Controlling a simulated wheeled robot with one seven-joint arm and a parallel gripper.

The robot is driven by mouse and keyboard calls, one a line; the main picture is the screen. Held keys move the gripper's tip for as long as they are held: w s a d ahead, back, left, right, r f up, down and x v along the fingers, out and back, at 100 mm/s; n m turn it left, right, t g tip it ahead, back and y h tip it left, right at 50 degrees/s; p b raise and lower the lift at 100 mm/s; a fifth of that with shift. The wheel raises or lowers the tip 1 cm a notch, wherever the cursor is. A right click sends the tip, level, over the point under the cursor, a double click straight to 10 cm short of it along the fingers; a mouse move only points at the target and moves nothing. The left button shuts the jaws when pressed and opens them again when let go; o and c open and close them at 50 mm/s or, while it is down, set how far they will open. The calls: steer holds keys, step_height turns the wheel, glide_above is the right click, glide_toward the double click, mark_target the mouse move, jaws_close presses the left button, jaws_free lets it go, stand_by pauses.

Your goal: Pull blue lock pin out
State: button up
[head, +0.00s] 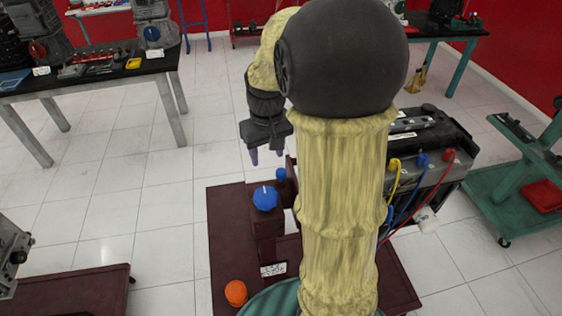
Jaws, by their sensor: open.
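A blue round knob (265,198) sits on top of a dark red post of the stand (228,235) in front of me. A smaller blue piece (281,174) shows just behind it; I cannot tell which of the two is the lock pin. My gripper (266,157) hangs above and beyond both, fingers pointing down, open and apart from them. My yellow arm hides much of the stand's right side.
An orange knob (236,293) is low on the stand. A black machine with yellow, blue and red cables (430,160) stands at right. A black-topped workbench (105,75) with tools is at left. A green cart (520,190) is far right.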

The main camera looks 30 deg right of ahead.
steer(key=w+d+r+g+p, duration=0.1)
steer(key=w+d+r, duration=0.2)
steer(key=d+r, duration=0.2)
steer(key=shift+d+r+p, duration=0.2)
steer(key=shift+r+p, duration=0.1)
steer(key=shift+r, duration=0.15)
steer(key=shift+f, duration=0.15)
